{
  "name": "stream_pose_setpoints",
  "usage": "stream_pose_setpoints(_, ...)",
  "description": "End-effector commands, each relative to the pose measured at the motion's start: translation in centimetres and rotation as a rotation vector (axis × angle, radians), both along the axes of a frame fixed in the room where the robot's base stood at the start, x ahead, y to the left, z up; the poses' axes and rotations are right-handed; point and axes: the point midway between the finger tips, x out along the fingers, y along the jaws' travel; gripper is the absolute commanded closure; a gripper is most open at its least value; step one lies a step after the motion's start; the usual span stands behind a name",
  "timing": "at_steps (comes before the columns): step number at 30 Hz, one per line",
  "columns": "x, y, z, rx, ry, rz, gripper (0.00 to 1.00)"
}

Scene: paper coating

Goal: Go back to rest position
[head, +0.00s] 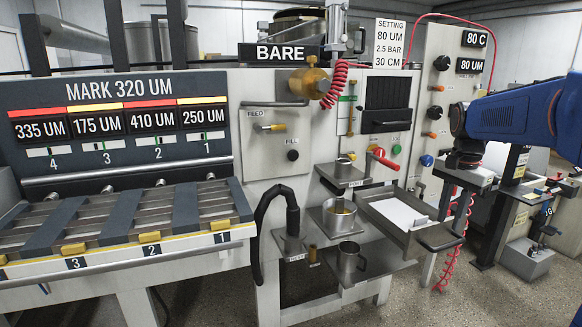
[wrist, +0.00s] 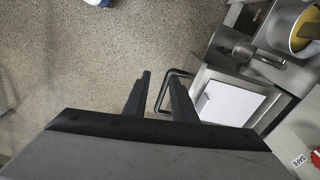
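My blue arm comes in from the right edge in the head view, with its dark wrist end above and right of the metal tray (head: 375,207). In the wrist view my gripper (wrist: 160,73) shows two black fingers spread apart with nothing held. The tray's dark handle (head: 440,239) shows below the fingers in the wrist view (wrist: 170,72), close to the right finger; the exact height gap cannot be told. White paper (head: 396,214) lies in the tray and shows in the wrist view too (wrist: 229,103).
A metal pot (head: 339,216) and a metal cup (head: 350,262) stand on shelves left of the tray. A control panel (head: 385,121) with knobs and a red handle rises behind. A dark bench (head: 525,193) stands at right. Bare floor (wrist: 90,50) lies left of the tray in the wrist view.

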Motion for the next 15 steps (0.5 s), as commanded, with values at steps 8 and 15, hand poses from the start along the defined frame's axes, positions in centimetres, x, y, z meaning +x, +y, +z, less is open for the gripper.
stream_pose_setpoints(8,-4.7,3.3,0.1,-0.025,-0.057,0.175,0.76)
stream_pose_setpoints(15,-10.8,6.8,-1.2,-0.066,-0.129,0.407,0.76)
